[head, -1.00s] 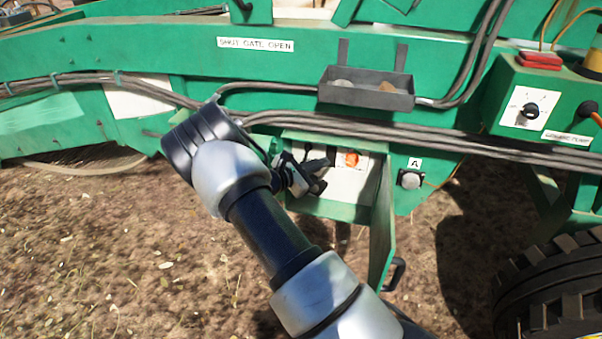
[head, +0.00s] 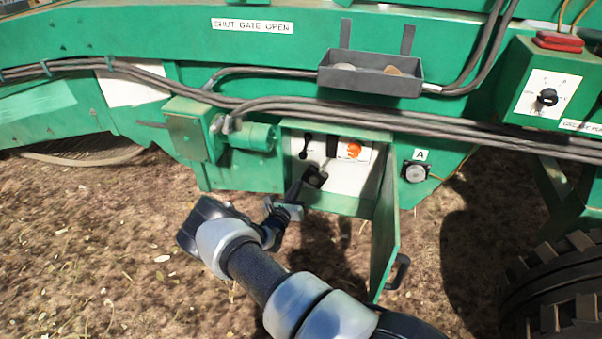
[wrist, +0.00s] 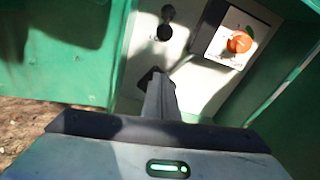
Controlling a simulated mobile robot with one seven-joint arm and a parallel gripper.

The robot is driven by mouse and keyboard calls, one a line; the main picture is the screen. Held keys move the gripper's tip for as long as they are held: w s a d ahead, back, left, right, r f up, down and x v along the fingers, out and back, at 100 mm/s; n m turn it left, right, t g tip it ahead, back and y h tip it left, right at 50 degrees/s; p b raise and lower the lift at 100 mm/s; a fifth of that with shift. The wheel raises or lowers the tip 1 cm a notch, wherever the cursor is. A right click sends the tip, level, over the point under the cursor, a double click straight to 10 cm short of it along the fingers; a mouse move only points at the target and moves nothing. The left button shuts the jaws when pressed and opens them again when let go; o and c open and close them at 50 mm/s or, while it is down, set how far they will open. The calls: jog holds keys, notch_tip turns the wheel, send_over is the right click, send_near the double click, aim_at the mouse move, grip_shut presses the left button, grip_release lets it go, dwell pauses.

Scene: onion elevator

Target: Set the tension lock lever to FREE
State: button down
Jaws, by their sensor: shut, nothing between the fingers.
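A black lever (head: 306,146) stands at the left of a white panel (head: 345,183) inside an open green box; I cannot read any lettering by it, so I cannot tell its setting. In the wrist view the lever's round dark knob (wrist: 165,32) shows beyond my fingers. An orange knob (head: 354,149) is to its right, also in the wrist view (wrist: 239,42). My gripper (head: 314,178) is shut and empty, in front of the panel's lower left, below the lever. In the wrist view my fingers (wrist: 158,80) appear apart from the lever.
The box's green door (head: 388,225) hangs open on the right. Cables (head: 400,136) run above the box, under a grey tray (head: 370,82). A green cylinder (head: 250,136) juts out at the left. Bare soil lies below.

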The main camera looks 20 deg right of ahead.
aim_at(305, 147)
jog(key=b+x, duration=0.3)
jog(key=x, duration=0.6)
jog(key=shift+a+r, duration=0.15)
jog(key=shift+r, duration=0.8)
jog(key=shift+a+r, duration=0.2)
jog(key=shift+r, duration=0.75)
jog(key=shift+r+p, duration=0.1)
jog(key=shift+p, duration=0.2)
